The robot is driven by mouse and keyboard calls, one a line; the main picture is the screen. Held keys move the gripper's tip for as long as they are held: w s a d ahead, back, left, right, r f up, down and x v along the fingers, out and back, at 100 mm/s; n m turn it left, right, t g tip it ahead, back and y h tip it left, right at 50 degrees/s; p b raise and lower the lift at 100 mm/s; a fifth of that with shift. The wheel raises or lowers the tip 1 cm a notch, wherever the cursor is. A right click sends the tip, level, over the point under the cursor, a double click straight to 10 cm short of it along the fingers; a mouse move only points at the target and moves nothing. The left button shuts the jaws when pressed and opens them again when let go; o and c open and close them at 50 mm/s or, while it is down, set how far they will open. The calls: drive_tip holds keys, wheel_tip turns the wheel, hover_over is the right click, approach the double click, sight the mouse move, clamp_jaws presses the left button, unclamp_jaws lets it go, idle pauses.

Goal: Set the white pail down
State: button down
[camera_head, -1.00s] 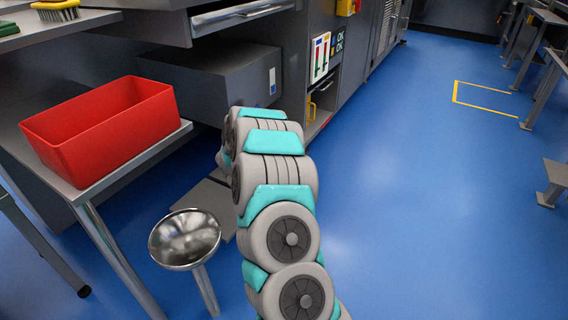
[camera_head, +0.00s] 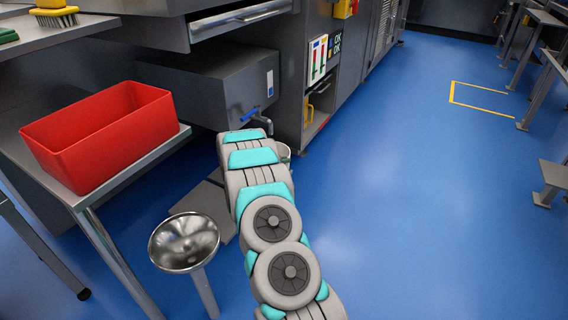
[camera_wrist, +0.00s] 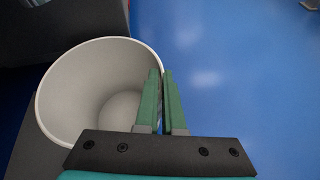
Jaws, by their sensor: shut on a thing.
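The white pail (camera_wrist: 85,85) fills the left half of the wrist view, with its open mouth towards the camera and nothing visible inside. My gripper (camera_wrist: 161,78) is shut on the right side of its rim, with one green finger inside the wall and one outside. In the head view only a small sliver of the pail (camera_head: 285,151) shows past the end of my arm, and my gripper is hidden there. I cannot tell whether the pail's bottom touches anything.
A tap with a blue handle (camera_head: 250,116) sticks out of the grey cabinet near my arm. A grey plate (camera_head: 205,202) lies on the floor below it. A round steel bowl on a post (camera_head: 184,242) and a red tub (camera_head: 100,135) on a steel table stand left.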

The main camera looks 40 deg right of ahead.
drive_tip(key=shift+f, duration=0.6)
drive_tip(key=shift+f+b, duration=0.2)
drive_tip(key=shift+b, duration=0.1)
drive_tip(key=c, duration=1)
unclamp_jaws()
drive_tip(key=shift+c, duration=0.2)
drive_tip(key=shift+r, duration=0.15)
drive_tip(key=shift+r+p, duration=0.2)
drive_tip(key=shift+p, duration=0.3)
drive_tip(key=v, duration=1.1)
drive_tip(key=shift+s+a+b, duration=0.2)
drive_tip(key=shift+a+b, duration=0.15)
drive_tip(key=shift+a, duration=0.1)
